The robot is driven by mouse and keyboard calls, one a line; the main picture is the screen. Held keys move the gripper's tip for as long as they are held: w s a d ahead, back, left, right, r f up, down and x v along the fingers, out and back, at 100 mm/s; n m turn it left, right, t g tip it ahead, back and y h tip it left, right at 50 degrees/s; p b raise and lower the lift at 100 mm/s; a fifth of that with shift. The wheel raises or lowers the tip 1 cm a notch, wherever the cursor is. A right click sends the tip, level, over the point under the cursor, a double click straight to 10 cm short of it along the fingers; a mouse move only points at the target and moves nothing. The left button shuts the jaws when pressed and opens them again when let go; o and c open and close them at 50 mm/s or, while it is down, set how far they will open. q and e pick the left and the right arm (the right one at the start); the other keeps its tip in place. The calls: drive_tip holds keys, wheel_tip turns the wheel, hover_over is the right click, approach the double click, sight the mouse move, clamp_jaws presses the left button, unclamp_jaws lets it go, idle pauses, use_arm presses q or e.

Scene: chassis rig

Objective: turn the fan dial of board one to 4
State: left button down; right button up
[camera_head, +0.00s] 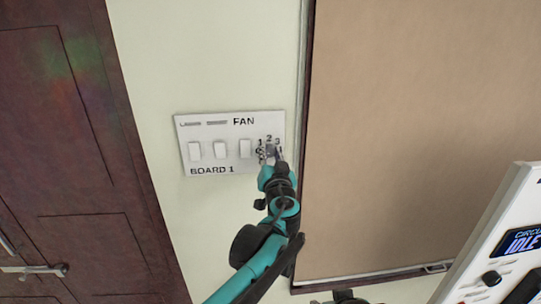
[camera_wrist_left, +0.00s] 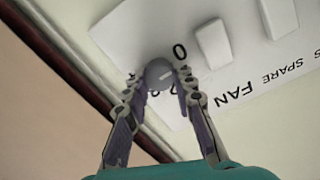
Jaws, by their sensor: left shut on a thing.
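Board one (camera_head: 208,132) is a white switch panel on the wall, marked FAN and BOARD 1. Its fan dial (camera_wrist_left: 160,73) is a small round grey knob at the board's right end, with numbers around it. My left gripper (camera_head: 272,156) reaches up to the dial and covers part of it in the head view. In the left wrist view the fingers of the left gripper (camera_wrist_left: 158,84) are closed on both sides of the dial. A 0 shows beside the dial; other numbers are partly hidden by the fingers. I cannot tell which number the dial points to. My right gripper is not seen.
Several white rocker switches (camera_head: 220,150) sit left of the dial. A brown-framed tan panel (camera_head: 420,130) stands close to the right of the board. A dark wooden door (camera_head: 70,150) is at left.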

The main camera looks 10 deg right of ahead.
use_arm(q)
drive_tip(key=m+b, duration=0.1)
drive_tip(key=m, duration=0.4)
drive_tip(key=shift+f, duration=0.1)
drive_tip(key=m+b, duration=0.1)
drive_tip(key=m, duration=0.3)
drive_tip(key=shift+d+m, duration=0.1)
drive_tip(key=shift+m, duration=0.3)
drive_tip(key=m, duration=0.4)
drive_tip(key=shift+f+m+b, duration=0.1)
drive_tip(key=shift+m+b, duration=0.2)
drive_tip(key=shift+b, duration=0.1)
drive_tip(key=m, duration=0.4)
drive_tip(key=shift+f+m+b, duration=0.1)
drive_tip(key=shift+m+b, duration=0.2)
drive_tip(key=m, duration=0.9)
drive_tip(key=shift+f+m+b, duration=0.1)
drive_tip(key=shift+m+b, duration=0.3)
drive_tip(key=m, duration=0.4)
drive_tip(key=shift+a+m, duration=0.2)
drive_tip(key=shift+m, duration=0.1)
drive_tip(key=m, duration=0.4)
drive_tip(key=shift+m, duration=0.4)
